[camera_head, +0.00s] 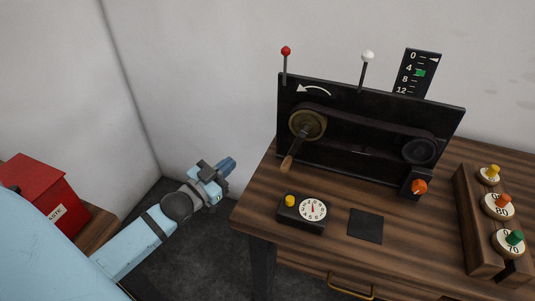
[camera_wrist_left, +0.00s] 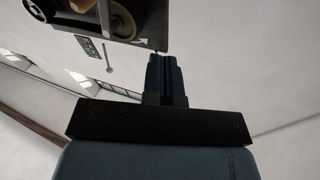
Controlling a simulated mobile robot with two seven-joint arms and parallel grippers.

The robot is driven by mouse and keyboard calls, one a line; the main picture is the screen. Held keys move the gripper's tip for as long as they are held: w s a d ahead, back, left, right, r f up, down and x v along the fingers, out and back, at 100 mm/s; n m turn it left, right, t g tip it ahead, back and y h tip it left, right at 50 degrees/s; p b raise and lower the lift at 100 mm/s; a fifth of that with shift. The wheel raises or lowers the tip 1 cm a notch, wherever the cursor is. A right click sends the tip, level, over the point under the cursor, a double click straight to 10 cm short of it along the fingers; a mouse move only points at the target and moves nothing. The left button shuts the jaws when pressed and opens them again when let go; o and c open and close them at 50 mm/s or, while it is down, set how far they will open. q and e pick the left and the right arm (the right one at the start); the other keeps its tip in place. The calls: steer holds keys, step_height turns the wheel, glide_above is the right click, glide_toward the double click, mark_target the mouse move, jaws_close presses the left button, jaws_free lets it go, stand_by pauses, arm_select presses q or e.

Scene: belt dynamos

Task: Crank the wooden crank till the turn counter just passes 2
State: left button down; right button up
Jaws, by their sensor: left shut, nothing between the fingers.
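The wooden crank handle (camera_head: 292,158) hangs down and left from a brass-rimmed wheel (camera_head: 307,125) on the upright black panel (camera_head: 360,106). A white curved arrow above it points left. A round dial (camera_head: 313,209) with a red needle sits on a black box on the desk. A black scale (camera_head: 417,73) marked 0, 4, 8, 12 has a white pointer by 0 and a green mark below 4. I cannot tell which is the turn counter. My left gripper (camera_head: 230,164) is shut and empty, left of the handle and apart from it; its fingers show in the wrist view (camera_wrist_left: 165,72).
A belt runs from the wheel to a dark pulley (camera_head: 420,150). Red-knobbed (camera_head: 286,51) and white-knobbed (camera_head: 367,56) levers stand up behind. A wooden rack (camera_head: 480,235) holds pegged discs at the right. A red bin (camera_head: 38,190) stands left.

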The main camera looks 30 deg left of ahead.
arm_select(q)
steer(key=s+d+r+n+g+h+p, duration=0.25)
steer(key=s+r+n+g+p, duration=0.2)
steer(key=n, duration=0.95)
steer(key=s+d+f+p+x, duration=0.1)
steer(key=d+f+p+x, duration=0.1)
steer(key=x, duration=1.1)
steer(key=shift+w+d+p, duration=0.15)
steer(key=shift+d+p, duration=0.2)
steer(key=shift+p, duration=0.15)
steer(key=shift+f+y, duration=0.15)
steer(key=shift+y, duration=0.1)
steer(key=shift+d+f+b, duration=0.1)
steer(key=shift+d+b, duration=0.1)
steer(key=shift+b, duration=0.3)
steer(key=shift+d, duration=0.1)
